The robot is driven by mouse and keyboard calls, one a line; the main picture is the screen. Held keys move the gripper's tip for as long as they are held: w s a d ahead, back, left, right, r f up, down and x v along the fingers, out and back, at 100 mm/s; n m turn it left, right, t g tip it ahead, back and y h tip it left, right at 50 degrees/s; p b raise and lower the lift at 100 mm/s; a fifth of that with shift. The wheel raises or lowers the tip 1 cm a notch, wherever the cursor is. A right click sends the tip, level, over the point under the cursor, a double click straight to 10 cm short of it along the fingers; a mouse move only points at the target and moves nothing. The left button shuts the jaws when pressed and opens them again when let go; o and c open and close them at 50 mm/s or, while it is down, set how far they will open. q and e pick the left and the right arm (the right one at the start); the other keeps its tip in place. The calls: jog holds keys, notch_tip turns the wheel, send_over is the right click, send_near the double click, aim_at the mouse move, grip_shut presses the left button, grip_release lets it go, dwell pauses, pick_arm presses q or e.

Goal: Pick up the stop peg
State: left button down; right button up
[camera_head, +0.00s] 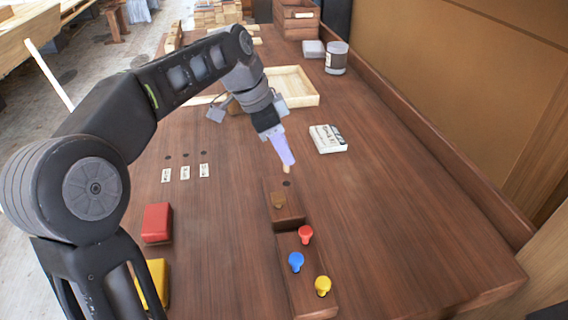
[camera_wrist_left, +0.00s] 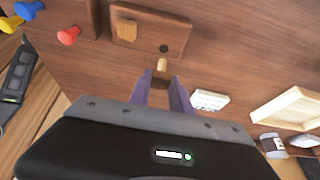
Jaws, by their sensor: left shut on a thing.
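The stop peg appears to be the pale wooden peg (camera_head: 287,169) held between the purple fingertips of my left gripper (camera_head: 283,152). Its pale end also shows in the left wrist view (camera_wrist_left: 162,64), between the fingers of the left gripper (camera_wrist_left: 164,90); its upper part is hidden by the fingers. Below it is a brown wooden block (camera_head: 291,213) with a dark round hole (camera_head: 287,183) and a tan wooden piece (camera_head: 278,200) on top. The peg tip shows just above the hole in the head view, apart from it. My right gripper is not in view.
A lower wooden strip holds red (camera_head: 306,234), blue (camera_head: 296,261) and yellow (camera_head: 323,285) knobs. Red (camera_head: 157,222) and yellow (camera_head: 152,283) blocks lie left. A white labelled block (camera_head: 328,139) and a shallow wooden tray (camera_head: 293,87) stand behind. The table's right side is clear.

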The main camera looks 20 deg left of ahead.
pick_arm(q)
notch_tip(320, 180, up, 4)
jog(key=shift+f, duration=0.1)
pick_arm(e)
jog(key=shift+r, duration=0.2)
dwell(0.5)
